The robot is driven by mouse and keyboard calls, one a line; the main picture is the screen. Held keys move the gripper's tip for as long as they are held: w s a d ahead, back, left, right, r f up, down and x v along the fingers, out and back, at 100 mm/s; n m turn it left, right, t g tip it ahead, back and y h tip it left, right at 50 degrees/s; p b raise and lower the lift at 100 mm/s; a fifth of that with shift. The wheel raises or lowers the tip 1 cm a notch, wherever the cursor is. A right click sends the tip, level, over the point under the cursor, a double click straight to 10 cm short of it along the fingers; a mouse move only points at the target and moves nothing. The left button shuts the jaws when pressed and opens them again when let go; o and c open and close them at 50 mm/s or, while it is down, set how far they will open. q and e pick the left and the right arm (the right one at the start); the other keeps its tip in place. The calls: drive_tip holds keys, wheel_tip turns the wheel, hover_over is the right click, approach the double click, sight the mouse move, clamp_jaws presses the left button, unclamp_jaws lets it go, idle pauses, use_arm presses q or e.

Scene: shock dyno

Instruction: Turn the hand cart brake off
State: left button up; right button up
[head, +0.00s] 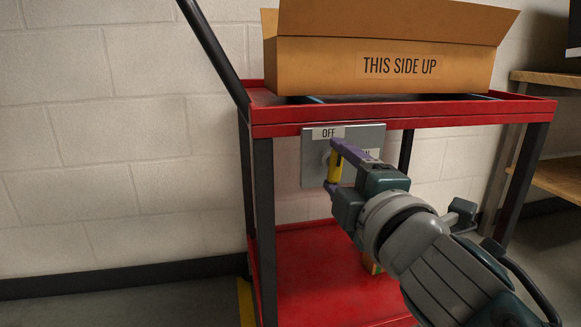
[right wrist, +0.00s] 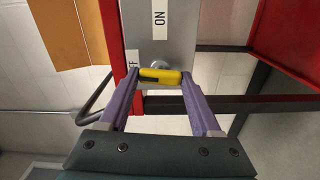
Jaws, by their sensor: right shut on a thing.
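The red hand cart (head: 285,116) stands against the wall. A grey brake plate (head: 312,160) hangs under its top shelf, with an OFF label (head: 328,133) at upper left and an ON label at right, partly hidden by my gripper. The yellow brake handle (head: 334,168) stands roughly upright below the OFF label. My right gripper (head: 336,166) is shut on this handle, with one purple finger above and one below. In the right wrist view the handle (right wrist: 160,77) lies between both fingertips, in front of a round metal pivot. My left gripper is out of view.
An open cardboard box (head: 330,66) marked THIS SIDE UP sits on the cart's top shelf. The red lower shelf (head: 310,285) is below my arm. A black cart handle (head: 212,48) rises at left. A wooden shelf unit (head: 550,78) stands at right.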

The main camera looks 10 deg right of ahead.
drive_tip(key=shift+n, duration=0.6)
drive_tip(key=o, duration=1.4)
drive_tip(key=shift+s, duration=0.1)
drive_tip(key=shift+s, duration=0.3)
drive_tip(key=s+p, duration=0.2)
drive_tip(key=s, duration=0.7)
drive_tip(key=shift+d, duration=0.15)
